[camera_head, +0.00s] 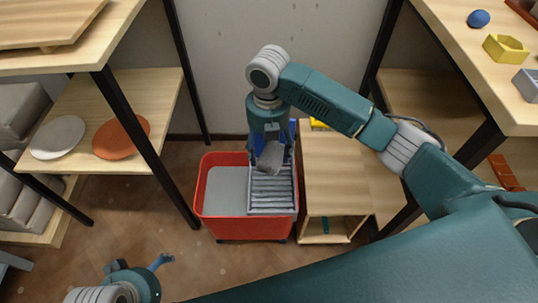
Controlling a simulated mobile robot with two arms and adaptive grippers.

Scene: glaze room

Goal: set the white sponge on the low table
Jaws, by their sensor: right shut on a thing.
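The white sponge (270,158) looks pale grey and is gripped between the blue fingers of my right gripper (271,157), which points down. It is over the slatted grey rack of a red tub; the gap between sponge and rack cannot be judged. The low table (330,175) appears to be the small wooden unit with an open lower compartment, just right of the tub. My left gripper (160,262) is at the lower left above the floor. Only a small blue part of it shows, and its opening is unclear.
The red tub (208,205) holds grey liquid or a grey surface, with the slatted rack (272,192) on its right side. Left shelves hold a white plate (58,137) and an orange plate (121,137).

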